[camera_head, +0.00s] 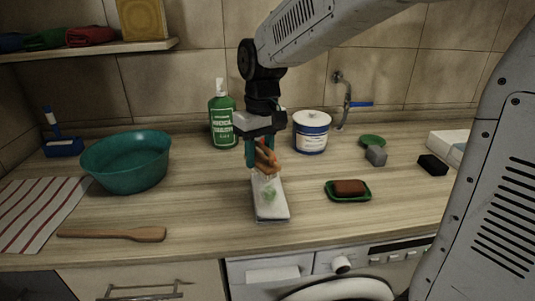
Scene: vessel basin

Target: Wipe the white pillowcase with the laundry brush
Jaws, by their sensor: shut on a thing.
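The white pillowcase (270,210) lies as a narrow folded strip on the counter at the middle, with a pale green stain on it. My gripper (264,160) points down over its far end. It is shut on the orange-brown laundry brush (266,157). The brush sits tilted at the far end of the pillowcase, and its underside is hidden, so I cannot tell whether it touches the cloth.
A teal basin (126,162), striped towel (38,210) and wooden spoon (112,234) are left. A green bottle (222,118) and white tub (311,133) stand behind. Counter between pillowcase and soap dish is clear.

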